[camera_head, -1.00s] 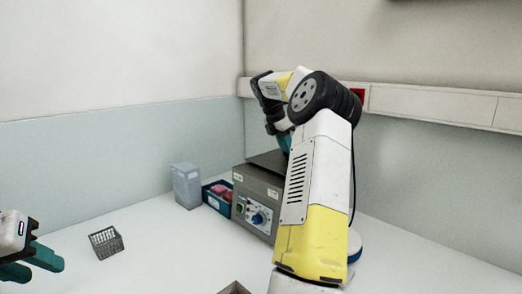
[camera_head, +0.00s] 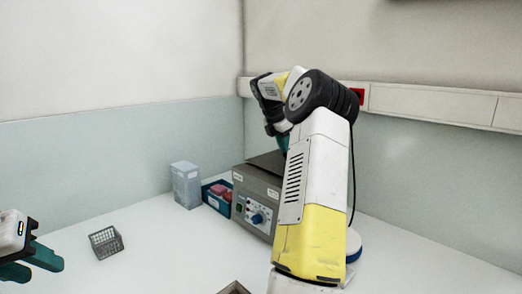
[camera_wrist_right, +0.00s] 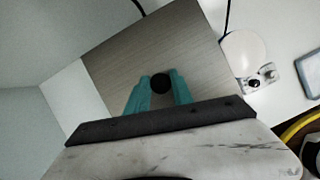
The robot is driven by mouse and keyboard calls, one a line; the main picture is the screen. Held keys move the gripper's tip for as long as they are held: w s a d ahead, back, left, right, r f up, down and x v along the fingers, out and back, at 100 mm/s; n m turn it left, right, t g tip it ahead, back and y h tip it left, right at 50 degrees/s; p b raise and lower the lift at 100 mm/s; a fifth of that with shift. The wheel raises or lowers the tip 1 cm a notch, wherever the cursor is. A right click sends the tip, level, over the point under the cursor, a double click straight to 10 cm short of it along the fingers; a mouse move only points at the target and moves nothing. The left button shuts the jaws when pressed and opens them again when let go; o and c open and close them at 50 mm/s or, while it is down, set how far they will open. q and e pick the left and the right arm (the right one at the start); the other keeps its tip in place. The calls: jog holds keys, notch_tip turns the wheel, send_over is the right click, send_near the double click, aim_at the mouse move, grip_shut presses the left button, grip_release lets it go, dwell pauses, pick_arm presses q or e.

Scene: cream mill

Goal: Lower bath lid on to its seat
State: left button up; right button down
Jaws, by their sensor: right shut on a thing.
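The grey metal bath (camera_head: 253,208), with a blue knob on its front panel, stands on the bench beyond my right arm. Its dark flat lid (camera_head: 264,161) shows at its top, partly hidden by my arm; I cannot tell whether it touches the seat all round. In the right wrist view the lid (camera_wrist_right: 155,55) is a grey plate with a black knob (camera_wrist_right: 160,83). My right gripper (camera_wrist_right: 158,90) is shut on that knob, its teal fingers on either side. My left gripper (camera_head: 40,264) is open and empty at the left edge, far from the bath.
A blue bin (camera_head: 216,197) with pink items and a pale grey box (camera_head: 186,185) stand left of the bath. A small grey basket (camera_head: 105,242) sits nearer the left gripper. A round white-topped device (camera_wrist_right: 243,52) stands beside the bath. The front-left bench is mostly clear.

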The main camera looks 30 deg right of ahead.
jog(key=shift+f, duration=0.2)
dwell(0.5)
jog(key=c, duration=1)
grip_release()
jog(key=shift+c, duration=0.2)
jog(key=o, duration=0.5)
jog(key=shift+r, duration=1.5)
jog(key=shift+r, duration=0.1)
